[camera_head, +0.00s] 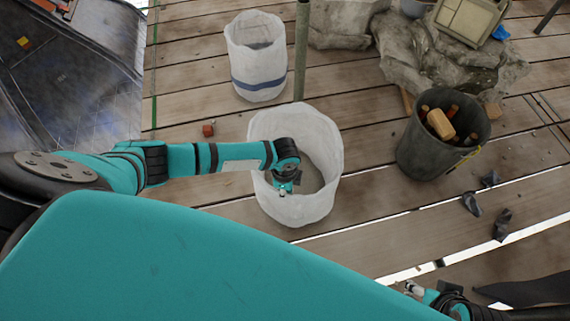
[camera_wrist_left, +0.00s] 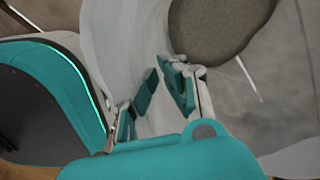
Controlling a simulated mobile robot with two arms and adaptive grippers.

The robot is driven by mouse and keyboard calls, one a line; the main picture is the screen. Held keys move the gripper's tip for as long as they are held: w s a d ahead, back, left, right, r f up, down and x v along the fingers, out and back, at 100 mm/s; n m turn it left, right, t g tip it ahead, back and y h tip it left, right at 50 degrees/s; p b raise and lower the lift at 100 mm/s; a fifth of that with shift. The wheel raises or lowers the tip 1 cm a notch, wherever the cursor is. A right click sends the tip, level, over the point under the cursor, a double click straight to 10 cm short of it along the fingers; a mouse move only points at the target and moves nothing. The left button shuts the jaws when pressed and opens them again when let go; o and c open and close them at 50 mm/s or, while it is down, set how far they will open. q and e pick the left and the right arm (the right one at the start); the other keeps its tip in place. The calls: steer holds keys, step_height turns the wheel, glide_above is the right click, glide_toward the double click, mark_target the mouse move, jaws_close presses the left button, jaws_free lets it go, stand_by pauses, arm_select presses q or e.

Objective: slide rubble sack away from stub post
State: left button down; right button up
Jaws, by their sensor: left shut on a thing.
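The rubble sack (camera_head: 303,208) is a white, open-topped sack standing on the planks in the middle of the head view. Its pale wall (camera_wrist_left: 125,40) and grey contents (camera_wrist_left: 220,28) show in the left wrist view. The stub post (camera_head: 301,50) is a grey-green upright pole just behind the sack. My left gripper (camera_head: 284,188) reaches over the sack's opening and is shut on the sack; its fingers (camera_wrist_left: 166,88) show in the wrist view, the exact grip partly hidden. My right gripper (camera_head: 412,289) is at the bottom right, small and away from the sack; its fingers are unclear.
A second white sack with a blue band (camera_head: 258,84) stands behind, left of the post. A dark bucket (camera_head: 425,158) with tools stands to the right. Stone blocks (camera_head: 400,60) lie at the back right. Dark shards (camera_head: 471,203) lie at the right. Planks left of the sack are mostly clear.

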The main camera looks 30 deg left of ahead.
arm_select(q)
steer(key=c, duration=1.4)
jaws_free()
step_height(320, 180, up, 12)
